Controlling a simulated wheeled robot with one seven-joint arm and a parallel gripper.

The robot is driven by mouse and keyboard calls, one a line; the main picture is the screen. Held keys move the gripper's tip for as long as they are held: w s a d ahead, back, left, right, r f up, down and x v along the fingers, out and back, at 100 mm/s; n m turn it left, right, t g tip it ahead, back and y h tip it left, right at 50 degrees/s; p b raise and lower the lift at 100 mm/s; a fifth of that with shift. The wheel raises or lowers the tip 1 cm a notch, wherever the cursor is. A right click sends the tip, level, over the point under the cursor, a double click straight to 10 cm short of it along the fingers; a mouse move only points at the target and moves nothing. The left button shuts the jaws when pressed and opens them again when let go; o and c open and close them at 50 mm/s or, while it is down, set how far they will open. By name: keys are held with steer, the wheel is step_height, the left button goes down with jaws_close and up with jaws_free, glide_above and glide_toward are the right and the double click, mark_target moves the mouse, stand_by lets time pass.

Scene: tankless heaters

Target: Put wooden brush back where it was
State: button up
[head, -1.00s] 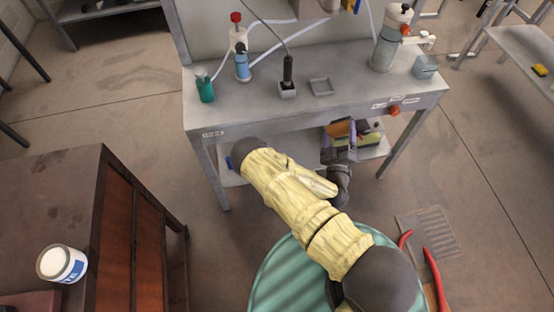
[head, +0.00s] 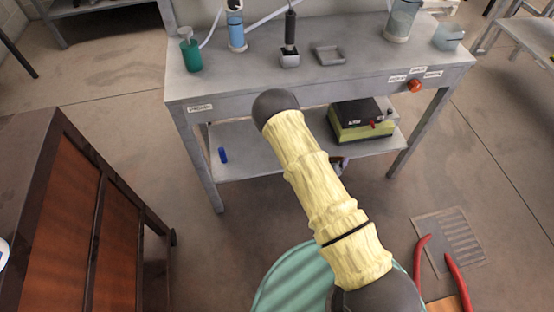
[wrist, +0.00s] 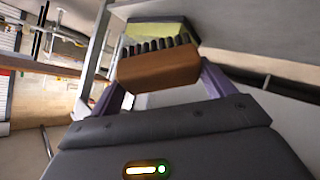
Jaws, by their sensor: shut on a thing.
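The wooden brush (wrist: 158,70) shows in the wrist view, a brown block with a row of dark bristles along its upper side. My gripper (wrist: 158,84) is shut on it, with a purple finger on each side of the block.
A grey workbench (head: 330,75) holds a green bottle (head: 190,52), a grey tray (head: 328,54) and glassware. Its lower shelf (head: 262,150) bears a black and yellow box (head: 358,122) and a small blue item (head: 223,155). A brown cabinet (head: 60,215) stands left, a teal round top (head: 285,275) in front.

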steer(key=a+f+n+g+y+b, duration=0.1)
steer(key=a+f+g+y+b, duration=0.2)
steer(key=a+f+b, duration=0.2)
steer(key=a+f+n+g+y+b, duration=0.1)
steer(key=a+f+y+b, duration=0.3)
steer(key=a+b, duration=0.6)
step_height(320, 180, down, 2)
steer(key=g+b, duration=0.1)
steer(key=b, duration=0.2)
steer(key=shift+a+n+g, duration=0.3)
steer(key=shift+g, duration=0.1)
steer(key=shift+f, duration=0.1)
steer(key=w+a+b, duration=0.1)
steer(key=w, duration=0.4)
steer(key=w+a+b, duration=0.2)
steer(key=w, duration=0.4)
steer(key=w+a+b, duration=0.1)
steer(key=w+b, duration=0.1)
steer(key=w, duration=0.3)
steer(key=shift+w+a+f, duration=0.15)
steer(key=shift+a, duration=0.15)
steer(key=shift+w, duration=0.25)
